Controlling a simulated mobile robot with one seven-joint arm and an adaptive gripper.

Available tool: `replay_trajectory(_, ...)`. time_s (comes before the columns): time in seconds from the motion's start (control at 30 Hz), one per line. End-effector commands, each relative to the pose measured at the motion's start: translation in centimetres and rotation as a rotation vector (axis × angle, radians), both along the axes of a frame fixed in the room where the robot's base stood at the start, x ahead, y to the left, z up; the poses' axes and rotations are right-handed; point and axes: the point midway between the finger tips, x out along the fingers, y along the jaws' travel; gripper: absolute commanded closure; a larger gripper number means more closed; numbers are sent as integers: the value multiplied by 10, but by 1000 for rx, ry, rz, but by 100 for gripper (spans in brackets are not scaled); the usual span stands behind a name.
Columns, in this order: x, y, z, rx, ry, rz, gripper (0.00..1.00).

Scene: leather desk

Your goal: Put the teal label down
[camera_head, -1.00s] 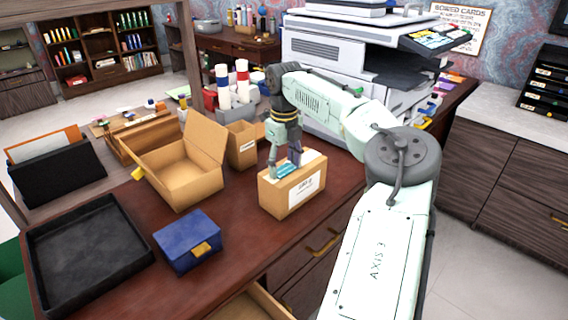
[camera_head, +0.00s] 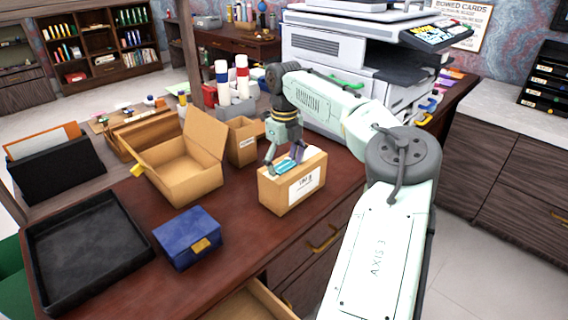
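The teal label (camera_head: 286,168) lies on the top of a closed cardboard box (camera_head: 275,195), which has a white printed label on its front. The box stands near the right edge of the dark red desk. My gripper (camera_head: 283,165) points down at the box top, right at the teal label. Its two fingers are spread apart, one to the left and one to the right of the label. The fingers partly hide the label, and whether a fingertip touches it is too small to tell.
An open cardboard box (camera_head: 185,170) and a smaller one (camera_head: 243,142) stand left of the gripper. A blue box with a gold clasp (camera_head: 187,238) and a black tray (camera_head: 85,255) are at the front left. A large printer (camera_head: 330,65) stands behind.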

Motion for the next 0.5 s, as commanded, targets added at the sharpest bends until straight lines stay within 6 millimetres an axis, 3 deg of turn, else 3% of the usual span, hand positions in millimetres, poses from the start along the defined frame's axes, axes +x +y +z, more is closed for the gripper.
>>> replay_trajectory(0.23, 2, 1, 24, 1, -6, 0, 22)
replay_trajectory(0.5, 1, 2, 87, 2, -5, 1, 22)
